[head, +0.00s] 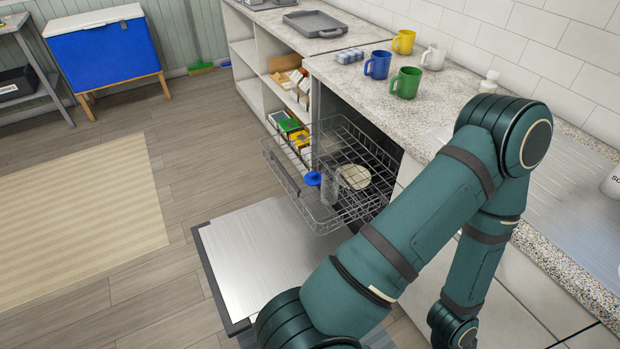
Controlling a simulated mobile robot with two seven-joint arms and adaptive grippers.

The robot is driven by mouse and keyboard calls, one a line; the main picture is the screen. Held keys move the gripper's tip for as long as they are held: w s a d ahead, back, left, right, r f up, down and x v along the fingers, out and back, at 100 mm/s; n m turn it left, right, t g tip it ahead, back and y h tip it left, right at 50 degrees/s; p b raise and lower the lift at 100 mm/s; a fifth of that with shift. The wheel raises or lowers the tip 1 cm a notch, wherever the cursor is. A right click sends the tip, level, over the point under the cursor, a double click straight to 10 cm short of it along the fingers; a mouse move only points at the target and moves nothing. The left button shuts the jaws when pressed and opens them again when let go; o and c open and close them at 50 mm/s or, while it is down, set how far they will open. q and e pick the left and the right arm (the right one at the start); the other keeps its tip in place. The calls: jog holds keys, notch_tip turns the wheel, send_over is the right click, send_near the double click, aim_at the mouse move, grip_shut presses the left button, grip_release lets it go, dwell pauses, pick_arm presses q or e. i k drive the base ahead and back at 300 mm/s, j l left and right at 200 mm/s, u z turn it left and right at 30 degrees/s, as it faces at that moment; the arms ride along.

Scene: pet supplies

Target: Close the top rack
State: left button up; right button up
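The top rack (281,174) is a grey wire basket, pulled well out of the dishwasher under the counter. It holds a small blue item (313,178), a clear cup-like item (330,186) and a round cream dish (355,177). The dishwasher door (262,255) is folded down flat below the rack. One of my teal arms crosses the lower right of the head view and covers part of the door and of the cabinet fronts. Neither of my grippers shows.
The speckled counter (340,72) above holds a blue mug (377,65), a green mug (405,82), a yellow mug (403,42) and a white mug (433,57). Open shelves with boxes stand beyond the rack. Bare floor and a striped rug (75,215) lie to the left.

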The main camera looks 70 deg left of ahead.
aim_at(273, 157)
jog(key=u, duration=2.6)
jog(key=i+j+u, duration=0.25)
jog(key=j, duration=0.25)
jog(key=i+j+u, duration=0.3)
jog(key=i+j, duration=0.05)
jog(key=j, duration=0.1)
